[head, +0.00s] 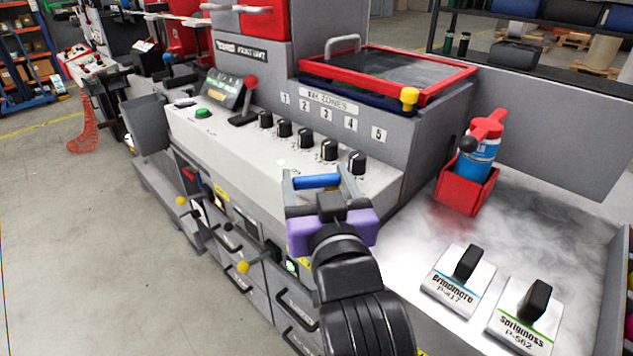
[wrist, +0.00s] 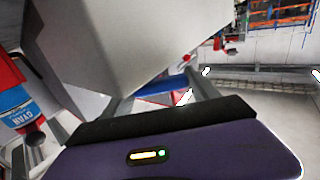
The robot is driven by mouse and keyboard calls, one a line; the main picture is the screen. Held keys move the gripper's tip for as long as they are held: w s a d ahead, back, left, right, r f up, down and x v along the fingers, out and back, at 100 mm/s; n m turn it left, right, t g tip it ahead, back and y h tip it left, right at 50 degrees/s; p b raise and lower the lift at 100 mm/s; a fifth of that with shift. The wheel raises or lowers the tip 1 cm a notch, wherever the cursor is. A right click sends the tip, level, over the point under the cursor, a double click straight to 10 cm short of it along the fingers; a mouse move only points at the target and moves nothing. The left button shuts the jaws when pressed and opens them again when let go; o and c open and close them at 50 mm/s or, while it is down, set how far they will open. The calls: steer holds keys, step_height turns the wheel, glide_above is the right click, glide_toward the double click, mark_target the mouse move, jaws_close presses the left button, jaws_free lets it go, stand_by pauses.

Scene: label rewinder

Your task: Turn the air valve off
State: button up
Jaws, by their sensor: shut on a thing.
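A blue handle (head: 316,181) lies sideways between the fingers of my gripper (head: 317,177), in front of the console's sloping panel. In the wrist view the blue piece (wrist: 162,98) shows between the gripper's grey fingers (wrist: 160,100), with a little red beside it. My gripper is shut on this handle. No label marks it as the air valve, and its mount and pivot are hidden behind the gripper, so I cannot read its on or off position.
Black knobs (head: 308,142) line the panel above. A blue bottle (head: 480,160) stands in a red holder (head: 461,190) at right, with black-handled plates (head: 459,282) on the grey top. Open floor (head: 110,270) lies left.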

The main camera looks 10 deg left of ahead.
mark_target(296, 187)
steer(key=m+h+b, duration=0.2)
steer(key=h, duration=0.1)
steer(key=shift+w+a+f+t, duration=0.15)
steer(key=shift+t, duration=0.15)
steer(key=m+h+b, duration=0.2)
steer(key=h, duration=0.1)
steer(key=w+m+h+b, duration=0.1)
steer(key=m+h+b, duration=0.1)
steer(key=h+b, duration=0.1)
steer(key=shift+f, duration=0.1)
steer(key=m+h, duration=0.1)
steer(key=g+h+b, duration=0.1)
steer(key=m+h+b, duration=0.1)
steer(key=shift+w+m+h, duration=0.25)
steer(key=shift+m+h, duration=0.05)
steer(key=shift+h, duration=0.1)
steer(key=shift+w+d+r+m+g+h+b, duration=0.1)
steer(key=shift+d+m+g+h+b, duration=0.1)
steer(key=shift+m+g+h+b, duration=0.55)
steer(key=shift+w+d+r+m+g+h+b, duration=0.15)
steer(key=shift+m+g+h+b, duration=0.25)
steer(key=shift+h, duration=0.55)
steer(key=shift+g, duration=0.25)
steer(key=o, duration=1.4)
steer(key=shift+c, duration=0.2)
steer(key=shift+v, duration=3.9)
